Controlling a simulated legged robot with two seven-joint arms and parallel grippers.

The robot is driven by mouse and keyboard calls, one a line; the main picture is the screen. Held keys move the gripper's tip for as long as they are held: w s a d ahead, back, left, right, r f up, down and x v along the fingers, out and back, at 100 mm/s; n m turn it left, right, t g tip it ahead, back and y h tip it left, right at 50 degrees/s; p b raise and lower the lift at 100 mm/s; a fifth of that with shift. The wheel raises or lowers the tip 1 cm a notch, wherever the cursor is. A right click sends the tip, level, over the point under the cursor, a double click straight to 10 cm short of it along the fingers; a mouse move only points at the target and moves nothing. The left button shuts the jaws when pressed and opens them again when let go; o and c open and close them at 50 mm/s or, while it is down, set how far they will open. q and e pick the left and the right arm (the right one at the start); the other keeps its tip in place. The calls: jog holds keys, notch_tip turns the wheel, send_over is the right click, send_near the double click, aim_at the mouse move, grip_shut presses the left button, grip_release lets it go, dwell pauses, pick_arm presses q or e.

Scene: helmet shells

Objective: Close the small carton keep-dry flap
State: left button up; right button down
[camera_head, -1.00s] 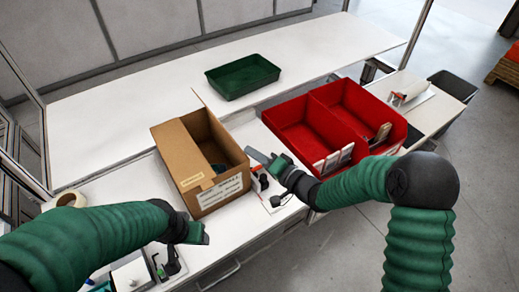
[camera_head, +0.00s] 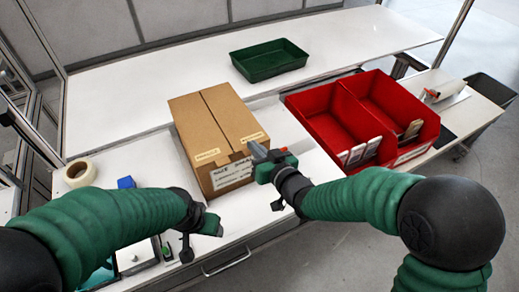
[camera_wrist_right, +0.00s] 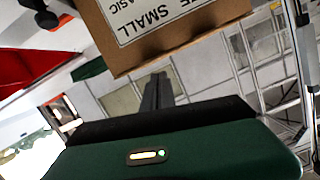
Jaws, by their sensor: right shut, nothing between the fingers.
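The small carton (camera_head: 237,113) stands on the bench near the middle in the head view, and both top flaps lie flat with a seam between them. Its printed front and bottom edge also show in the right wrist view (camera_wrist_right: 160,42). My right gripper (camera_head: 258,151) is shut and empty, with its fingertips at the carton's front right top edge; I cannot tell whether they touch it. The shut fingers also show in the right wrist view (camera_wrist_right: 157,88). My left gripper (camera_head: 212,224) is low in front of the carton, apart from it, and its jaws are unclear.
Two joined red bins (camera_head: 345,95) holding a few items stand right of the carton. A green tray (camera_head: 268,73) lies behind. A tape roll (camera_head: 80,172) sits at left. The white back bench has clear room left of the tray.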

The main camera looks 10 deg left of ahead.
pick_arm(q)
jog(key=shift+s+b+x, duration=0.2)
jog(key=shift+b+x, duration=0.4)
jog(key=shift+x, duration=0.35)
jog(key=shift+f+b, duration=0.55)
pick_arm(e)
jog(key=shift+s+a+f+n, duration=0.15)
jog(key=shift+f+n, duration=0.1)
jog(key=shift+f, duration=0.2)
jog(key=shift+s+a+f+n, duration=0.15)
jog(key=shift+f+n, duration=0.1)
jog(key=shift+f, duration=0.2)
jog(key=shift+f, duration=0.1)
